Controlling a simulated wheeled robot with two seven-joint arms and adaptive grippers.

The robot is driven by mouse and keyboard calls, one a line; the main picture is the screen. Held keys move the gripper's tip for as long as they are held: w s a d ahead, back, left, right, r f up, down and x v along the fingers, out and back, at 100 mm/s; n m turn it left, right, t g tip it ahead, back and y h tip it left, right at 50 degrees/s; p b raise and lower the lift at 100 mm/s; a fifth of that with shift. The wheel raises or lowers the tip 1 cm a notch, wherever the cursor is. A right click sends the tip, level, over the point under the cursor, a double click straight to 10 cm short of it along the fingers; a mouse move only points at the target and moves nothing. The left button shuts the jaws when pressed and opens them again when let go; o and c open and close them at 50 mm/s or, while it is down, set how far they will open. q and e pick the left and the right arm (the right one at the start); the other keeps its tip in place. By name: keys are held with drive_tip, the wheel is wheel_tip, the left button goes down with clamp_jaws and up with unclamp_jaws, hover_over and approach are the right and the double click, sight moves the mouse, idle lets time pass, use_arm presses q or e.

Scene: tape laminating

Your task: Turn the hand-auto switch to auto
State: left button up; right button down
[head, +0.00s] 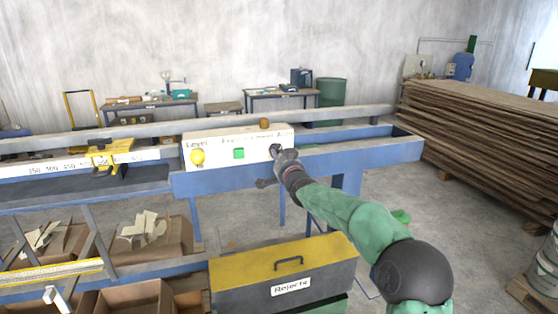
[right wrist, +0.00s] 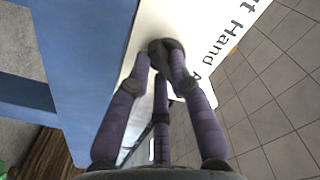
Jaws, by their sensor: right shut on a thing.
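The white control panel (head: 215,160) is on the blue machine frame. The hand-auto switch is a dark round knob at the panel's right end; it shows between the fingers in the right wrist view (right wrist: 165,48). The printed word "Hand" and the start of another word beginning with A stand beside it. My right gripper (head: 277,152) reaches the panel's right end, and its fingers (right wrist: 162,56) are shut around the knob. In the head view the gripper mostly hides the knob, and I cannot tell which way it points. My left gripper is not in view.
A yellow knob (head: 197,157) marked "Level" and a green button (head: 239,153) are on the same panel. A small brown knob (head: 264,122) stands just above it. The rejects bin (head: 285,268) with a yellow lid is below. Stacked boards (head: 480,140) stand at the right.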

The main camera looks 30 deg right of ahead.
idle(0.4)
drive_tip(key=c, duration=1.1)
unclamp_jaws()
drive_tip(key=shift+s, duration=0.1)
drive_tip(key=v, duration=1.1)
drive_tip(key=shift+s+a+f, duration=0.1)
drive_tip(key=shift+s+f, duration=0.05)
drive_tip(key=shift+s, duration=0.2)
